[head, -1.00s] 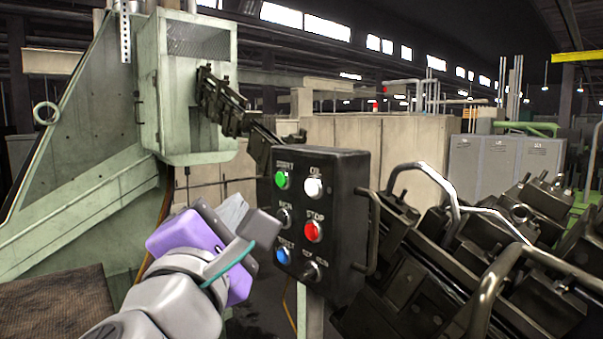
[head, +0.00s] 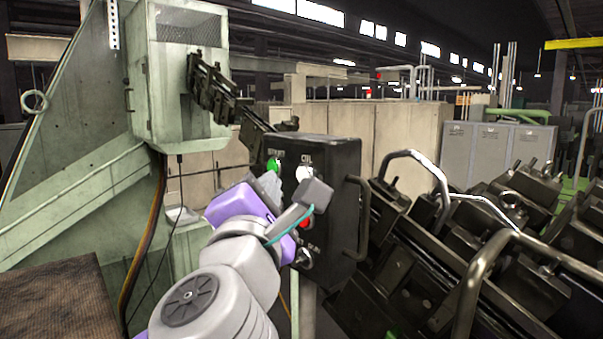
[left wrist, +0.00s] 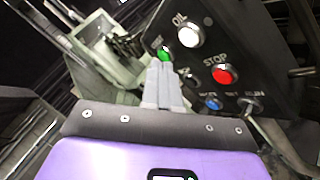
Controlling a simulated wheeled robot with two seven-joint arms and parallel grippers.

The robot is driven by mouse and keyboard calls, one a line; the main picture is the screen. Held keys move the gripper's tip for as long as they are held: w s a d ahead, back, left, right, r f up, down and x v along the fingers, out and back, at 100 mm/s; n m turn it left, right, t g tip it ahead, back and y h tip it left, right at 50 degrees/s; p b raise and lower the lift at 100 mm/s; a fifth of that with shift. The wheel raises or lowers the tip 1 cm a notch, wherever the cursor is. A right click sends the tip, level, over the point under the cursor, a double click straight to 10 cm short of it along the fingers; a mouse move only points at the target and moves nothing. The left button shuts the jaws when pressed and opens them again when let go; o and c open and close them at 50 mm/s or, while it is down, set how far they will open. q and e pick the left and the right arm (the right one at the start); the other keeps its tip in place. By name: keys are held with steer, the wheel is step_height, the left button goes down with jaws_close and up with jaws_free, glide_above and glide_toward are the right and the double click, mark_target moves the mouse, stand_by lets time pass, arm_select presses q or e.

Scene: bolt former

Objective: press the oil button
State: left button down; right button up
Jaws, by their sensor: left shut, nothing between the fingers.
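The oil button is the white round button (head: 304,173) under the OIL label, at the upper right of the black control box (head: 340,165). In the left wrist view the white oil button (left wrist: 189,36) is fully clear, up and right of the fingertips. My left gripper (head: 268,184), with a purple body, is in front of the box, its grey fingers shut and empty. In the left wrist view the fingertips (left wrist: 162,68) appear just below the green button (left wrist: 164,54); whether they touch the panel I cannot tell. My right gripper is not in view.
The red stop button (head: 305,224) is partly hidden behind my gripper; it shows clearly in the left wrist view (left wrist: 223,73), with a blue button (left wrist: 213,103) below. A handle (head: 362,217) juts from the box's right side. Dark machinery fills the right; a green machine stands left.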

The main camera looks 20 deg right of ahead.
mark_target(304, 175)
arm_select(q)
steer(key=shift+w+d+p, duration=0.2)
steer(key=shift+d, duration=0.35)
steer(key=shift+w+d+p, duration=0.15)
steer(key=shift+w+d, duration=0.05)
steer(key=shift+d, duration=0.35)
steer(key=shift+d+r, duration=0.1)
stand_by(1.2)
steer(key=shift+w+d+p, duration=0.15)
steer(key=shift+d+p, duration=0.15)
steer(key=shift+w+d, duration=0.1)
steer(key=shift+d, duration=0.3)
stand_by(0.6)
steer(key=shift+a, duration=0.15)
stand_by(0.3)
steer(key=shift+s+a, duration=0.3)
steer(key=shift+a, duration=0.35)
